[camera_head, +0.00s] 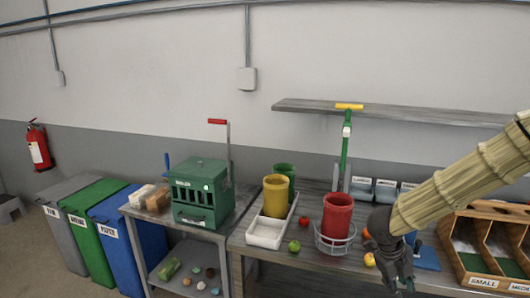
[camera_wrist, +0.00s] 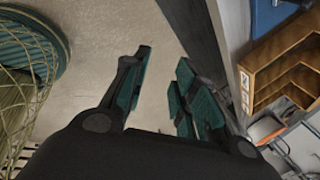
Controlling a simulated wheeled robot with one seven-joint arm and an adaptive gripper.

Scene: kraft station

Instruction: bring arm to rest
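My arm (camera_head: 470,182) reaches in from the right edge of the head view and slopes down to the left, in a beige ribbed cover. My dark gripper (camera_head: 402,280) hangs low at the front of the long table, pointing down. In the wrist view my gripper (camera_wrist: 163,58) has its two teal-padded fingers apart, with only bare floor (camera_wrist: 165,25) between them. It holds nothing. The right finger is close to the table's edge in that view; I cannot tell whether they touch.
A wooden sorter (camera_head: 455,248) stands right of my gripper; it also shows in the wrist view (camera_wrist: 262,75). A red cup (camera_head: 337,215) in a wire basket, an orange and a yellow-orange fruit (camera_head: 369,260) are to its left. A shelf (camera_head: 400,115) hangs above.

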